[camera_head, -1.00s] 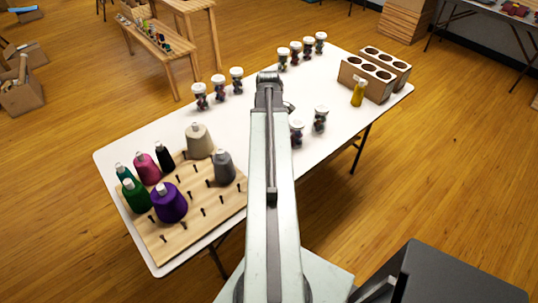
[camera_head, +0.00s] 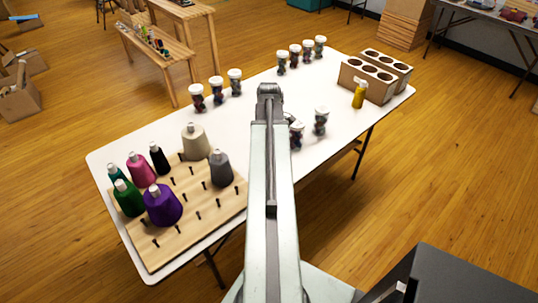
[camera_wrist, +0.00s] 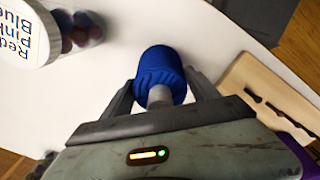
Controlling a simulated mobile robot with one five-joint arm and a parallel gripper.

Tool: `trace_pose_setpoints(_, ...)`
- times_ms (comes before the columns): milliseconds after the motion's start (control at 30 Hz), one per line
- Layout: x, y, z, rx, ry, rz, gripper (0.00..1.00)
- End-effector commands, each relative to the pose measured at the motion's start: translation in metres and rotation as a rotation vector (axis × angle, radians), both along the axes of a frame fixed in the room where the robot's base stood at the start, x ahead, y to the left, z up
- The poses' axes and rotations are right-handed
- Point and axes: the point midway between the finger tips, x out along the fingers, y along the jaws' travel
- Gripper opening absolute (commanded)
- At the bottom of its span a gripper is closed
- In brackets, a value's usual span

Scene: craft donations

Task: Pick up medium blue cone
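The medium blue cone (camera_wrist: 165,65) is in the middle of the wrist view, its pale tip toward me. The two fingers of my gripper (camera_wrist: 160,84) stand apart, one on each side of the cone, with their ends close to its sides. I cannot tell whether both fingers press on it, or whether the cone rests on the white table or is above it. In the head view my arm hides the gripper and the blue cone.
A wooden peg board (camera_head: 190,228) holds several cones at the front left of the white table (camera_head: 240,130); its edge shows right in the wrist view (camera_wrist: 245,75). A labelled jar (camera_wrist: 45,30) stands left of the cone. Two holed boxes (camera_head: 365,82) and a yellow bottle (camera_head: 358,96) are at right.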

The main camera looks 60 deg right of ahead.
Motion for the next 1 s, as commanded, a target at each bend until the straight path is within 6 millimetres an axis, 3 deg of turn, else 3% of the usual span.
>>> trace_pose_setpoints(367,0.0,0.0,0.007,0.0,0.0,-0.001,0.19)
trace_pose_setpoints(567,-0.001,0.0,0.038,0.0,0.0,-0.001,0.19)
trace_pose_setpoints(800,-0.001,-0.001,0.09,0.0,0.0,-0.002,0.19)
trace_pose_setpoints(1000,-0.001,-0.001,0.103,0.0,0.0,-0.002,0.19)
